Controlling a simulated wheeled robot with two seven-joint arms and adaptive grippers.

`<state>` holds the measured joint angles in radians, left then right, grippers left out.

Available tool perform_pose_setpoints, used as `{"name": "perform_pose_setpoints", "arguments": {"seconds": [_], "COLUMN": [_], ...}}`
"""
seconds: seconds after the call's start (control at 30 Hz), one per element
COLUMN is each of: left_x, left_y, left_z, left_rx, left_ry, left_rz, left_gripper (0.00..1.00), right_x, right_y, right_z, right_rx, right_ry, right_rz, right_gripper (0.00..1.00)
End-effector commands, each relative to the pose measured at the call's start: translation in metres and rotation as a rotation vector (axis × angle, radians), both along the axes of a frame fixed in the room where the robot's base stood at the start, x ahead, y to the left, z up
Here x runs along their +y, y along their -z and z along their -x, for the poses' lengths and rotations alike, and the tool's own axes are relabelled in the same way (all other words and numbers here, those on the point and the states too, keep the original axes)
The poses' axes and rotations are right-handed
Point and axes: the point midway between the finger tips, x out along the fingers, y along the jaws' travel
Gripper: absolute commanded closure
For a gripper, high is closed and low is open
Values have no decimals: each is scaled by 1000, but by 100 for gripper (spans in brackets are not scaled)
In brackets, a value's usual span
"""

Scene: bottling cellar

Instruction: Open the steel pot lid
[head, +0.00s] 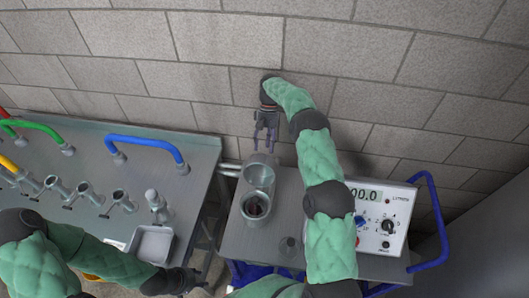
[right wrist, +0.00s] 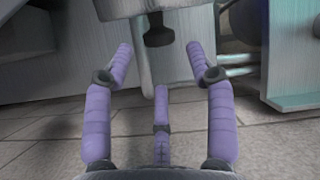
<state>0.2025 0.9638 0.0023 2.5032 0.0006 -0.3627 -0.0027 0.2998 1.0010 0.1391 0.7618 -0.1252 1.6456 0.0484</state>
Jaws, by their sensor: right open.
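The steel pot (head: 254,218) stands on the grey bench with its dark inside showing. Its lid (head: 260,174) is tilted up at the back edge of the opening, toward the wall. My right gripper (head: 266,140) is open and empty just behind the lid, its fingers toward it. In the right wrist view its purple fingers (right wrist: 160,75) are spread, and a dark knob (right wrist: 158,32) lies beyond and between their tips, apparently untouched. My left gripper (head: 188,280) is low at the left, away from the pot; its fingers are too dark to read.
At the left is a steel bench (head: 110,150) with coloured handles, taps and a small tray (head: 150,243). The block wall (head: 225,45) is close behind my right gripper.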

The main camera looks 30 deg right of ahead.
Motion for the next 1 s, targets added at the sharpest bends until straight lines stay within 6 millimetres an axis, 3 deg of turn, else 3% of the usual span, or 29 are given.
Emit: {"name": "perform_pose_setpoints", "arguments": {"seconds": [0.27,0.83,1.0], "left_x": [0,0,0], "left_y": [0,0,-12], "left_z": [0,0,0], "left_rx": [0,0,1], "left_ry": [0,0,0], "left_rz": [0,0,0], "left_gripper": [60,60,60], "right_x": [-10,-11,-11], "right_y": [-23,-27,-39], "right_z": [-12,-13,-13], "right_rx": [0,2,1], "right_ry": [1,0,1], "right_rz": [0,0,0], "right_gripper": [44,44,44]}}
